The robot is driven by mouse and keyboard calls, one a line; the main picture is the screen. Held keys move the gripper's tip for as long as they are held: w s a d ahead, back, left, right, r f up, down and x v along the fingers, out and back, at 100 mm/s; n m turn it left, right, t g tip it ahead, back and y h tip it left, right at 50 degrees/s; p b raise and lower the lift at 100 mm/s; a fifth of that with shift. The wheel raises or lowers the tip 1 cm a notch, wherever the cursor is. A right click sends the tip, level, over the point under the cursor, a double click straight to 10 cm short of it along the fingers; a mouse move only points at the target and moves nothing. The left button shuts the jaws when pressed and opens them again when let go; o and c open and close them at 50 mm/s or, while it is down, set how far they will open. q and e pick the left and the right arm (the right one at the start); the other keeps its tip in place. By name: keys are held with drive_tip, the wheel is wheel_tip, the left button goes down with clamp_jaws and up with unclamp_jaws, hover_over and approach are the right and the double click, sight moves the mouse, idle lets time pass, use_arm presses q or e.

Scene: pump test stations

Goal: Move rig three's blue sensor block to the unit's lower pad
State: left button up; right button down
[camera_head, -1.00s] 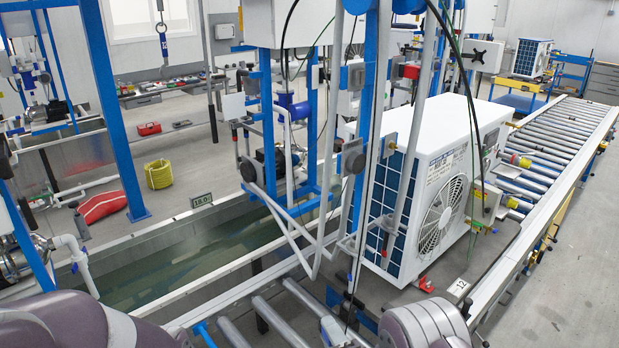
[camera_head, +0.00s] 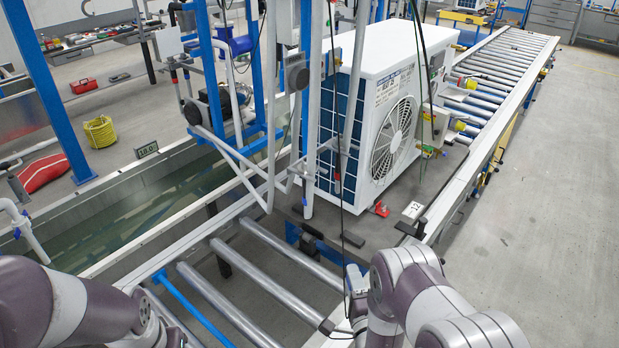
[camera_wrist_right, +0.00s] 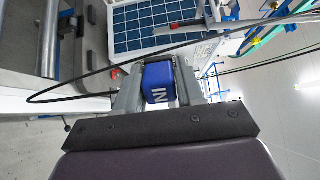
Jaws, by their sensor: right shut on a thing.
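The unit (camera_head: 350,50) is a white box with a round fan grille and a blue finned side, standing upright on the line in the head view. Its blue finned panel (camera_wrist_right: 150,25) is at the top of the right wrist view. My right gripper (camera_wrist_right: 158,85) is shut on a blue sensor block (camera_wrist_right: 159,83) with white lettering, apart from the panel. In the head view my right gripper (camera_head: 355,292) is low, in front of the unit; the block cannot be made out there. I cannot make out the lower pad. My left arm shows at bottom left; its gripper does not.
A black cable (camera_wrist_right: 75,82) loops beside the block. Grey pipes (camera_head: 270,110) and a blue frame (camera_head: 212,75) stand left of the unit. Bare rollers (camera_head: 245,290) lie in front. A water trough (camera_head: 150,200) is at left. The floor at right is clear.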

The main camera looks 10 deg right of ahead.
drive_tip(key=s+a+r+n+g+y, duration=0.2)
drive_tip(key=s+a+n+y, duration=0.1)
drive_tip(key=a, duration=0.4)
drive_tip(key=s+a+r+n+g+y, duration=0.1)
drive_tip(key=s+a+n+g+y, duration=0.1)
drive_tip(key=s+a+n+y, duration=0.2)
drive_tip(key=a+n+y, duration=0.1)
drive_tip(key=a+y, duration=0.2)
drive_tip(key=y, duration=0.1)
drive_tip(key=shift+s+r+y, duration=0.2)
drive_tip(key=shift+r+y, duration=0.1)
drive_tip(key=shift+r, duration=0.05)
drive_tip(key=w+a+f+n+g+y, duration=0.3)
drive_tip(key=f+n+g+y, duration=0.1)
drive_tip(key=g, duration=0.1)
drive_tip(key=shift+w+a+f+n+g, duration=0.15)
drive_tip(key=shift+w+f+n+g, duration=0.15)
drive_tip(key=shift+g, duration=0.1)
drive_tip(key=s+d+r+m+t+h, duration=0.5)
drive_tip(key=d+r+m+t+h, duration=0.1)
drive_tip(key=r+m+t+h, duration=0.2)
drive_tip(key=shift+s+d+r+h, duration=0.2)
drive_tip(key=shift+d+r+h, duration=0.15)
drive_tip(key=shift+r, duration=0.25)
